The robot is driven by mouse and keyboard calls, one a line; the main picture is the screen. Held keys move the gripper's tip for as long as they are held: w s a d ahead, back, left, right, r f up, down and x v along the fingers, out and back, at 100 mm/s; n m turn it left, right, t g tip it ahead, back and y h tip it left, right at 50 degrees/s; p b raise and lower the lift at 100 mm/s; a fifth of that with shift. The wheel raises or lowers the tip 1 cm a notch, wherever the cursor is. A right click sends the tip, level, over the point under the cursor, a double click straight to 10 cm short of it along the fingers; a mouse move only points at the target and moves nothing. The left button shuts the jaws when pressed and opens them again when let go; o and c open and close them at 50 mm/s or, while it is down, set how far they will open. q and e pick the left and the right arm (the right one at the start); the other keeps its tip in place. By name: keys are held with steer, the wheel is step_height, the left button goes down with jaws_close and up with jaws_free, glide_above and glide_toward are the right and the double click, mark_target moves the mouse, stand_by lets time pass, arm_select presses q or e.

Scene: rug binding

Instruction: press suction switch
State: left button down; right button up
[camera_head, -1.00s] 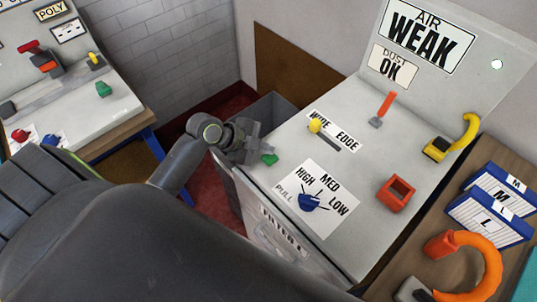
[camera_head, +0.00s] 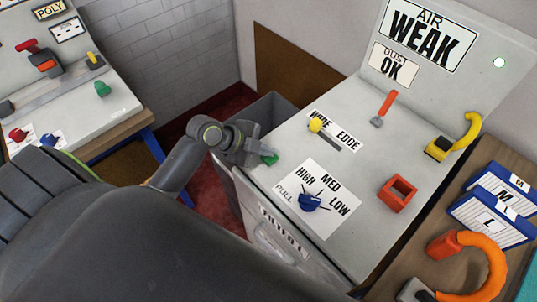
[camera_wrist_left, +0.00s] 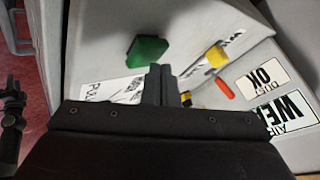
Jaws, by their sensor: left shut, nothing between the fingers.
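A green switch block (camera_head: 270,159) sits near the left edge of the grey machine top (camera_head: 345,165). Its face shows large in the left wrist view (camera_wrist_left: 146,50). My left gripper (camera_head: 258,148) is shut and empty, right beside the green block and partly covering it in the head view. In the left wrist view the closed fingers (camera_wrist_left: 160,85) point towards the panel, just below and right of the block. I cannot tell whether they touch it. No label for suction is readable. My right gripper is not in view.
The panel also has a blue knob (camera_head: 310,202), a yellow slider knob (camera_head: 315,124), a red lever (camera_head: 387,104), an open red box (camera_head: 397,193) and a yellow hooked part (camera_head: 466,132). An upright board reads AIR WEAK (camera_head: 427,32). A grey bin (camera_head: 275,110) stands behind my gripper.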

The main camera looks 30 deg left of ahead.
mark_target(265, 158)
arm_select(q)
steer(key=shift+f+b, duration=0.35)
steer(key=shift+f, duration=0.1)
steer(key=shift+r, duration=0.1)
steer(key=shift+r+p, duration=0.85)
steer(key=shift+r, duration=0.1)
step_height(265, 158, up, 6)
steer(key=p, duration=0.4)
steer(key=shift+p, duration=0.4)
steer(key=shift+f, duration=0.1)
